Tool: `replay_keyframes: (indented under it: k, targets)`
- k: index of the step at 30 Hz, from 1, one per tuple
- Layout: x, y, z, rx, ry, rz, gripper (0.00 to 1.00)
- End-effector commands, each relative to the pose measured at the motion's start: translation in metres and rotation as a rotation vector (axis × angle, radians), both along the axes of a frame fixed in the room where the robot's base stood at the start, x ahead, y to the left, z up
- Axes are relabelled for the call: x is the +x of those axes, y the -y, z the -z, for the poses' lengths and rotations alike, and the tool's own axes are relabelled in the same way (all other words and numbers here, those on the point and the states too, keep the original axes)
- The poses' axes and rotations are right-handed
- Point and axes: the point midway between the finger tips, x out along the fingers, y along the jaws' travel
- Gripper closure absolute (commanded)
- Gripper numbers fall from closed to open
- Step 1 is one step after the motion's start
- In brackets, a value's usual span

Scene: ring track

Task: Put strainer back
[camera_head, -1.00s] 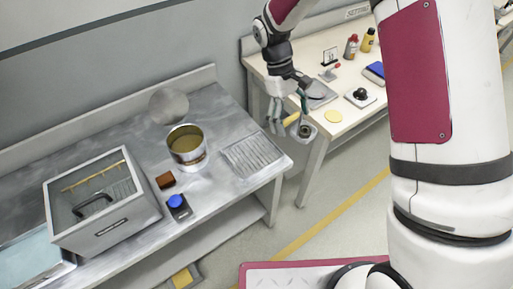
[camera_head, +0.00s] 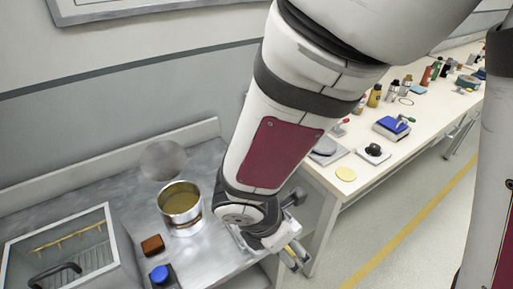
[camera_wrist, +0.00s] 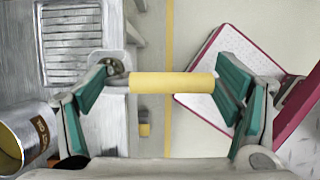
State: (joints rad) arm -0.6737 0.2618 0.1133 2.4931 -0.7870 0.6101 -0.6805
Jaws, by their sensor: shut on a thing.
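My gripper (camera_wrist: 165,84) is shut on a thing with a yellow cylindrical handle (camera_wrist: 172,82). The handle lies across the space between the green-padded fingers, with a small round metal part at its left end. I cannot tell from this whether it is the strainer; no mesh shows on it. In the head view the gripper (camera_head: 291,256) is low by the right end of the metal bench, partly hidden by my arm. A round grey disc (camera_head: 162,160), possibly mesh, shows at the back of the bench, behind an open can (camera_head: 181,203) of amber liquid.
The metal bench (camera_head: 133,203) also holds a glass-topped box (camera_head: 62,250), a brown block (camera_head: 152,245) and a blue-topped item (camera_head: 160,274). A ridged drain area (camera_wrist: 72,45) lies left of my gripper. A pale table (camera_head: 400,140) with bottles and tools stands right.

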Motion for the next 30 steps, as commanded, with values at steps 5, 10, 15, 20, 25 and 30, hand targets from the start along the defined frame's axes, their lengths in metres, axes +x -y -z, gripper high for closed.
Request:
replay_keyframes:
  k: [5,10,15,20,25,30]
  targets:
    - [0.039,-0.009,0.003,0.001,0.001,0.007,0.72]
    - [0.078,-0.018,0.007,0.002,0.003,0.008,0.72]
    - [0.116,-0.026,0.011,0.0,0.002,0.008,0.72]
    - [0.139,-0.031,0.013,0.002,0.003,0.007,0.72]
    - [0.146,-0.033,0.016,0.0,0.001,0.005,0.72]
    - [0.145,-0.033,0.035,-0.002,-0.001,0.004,0.72]
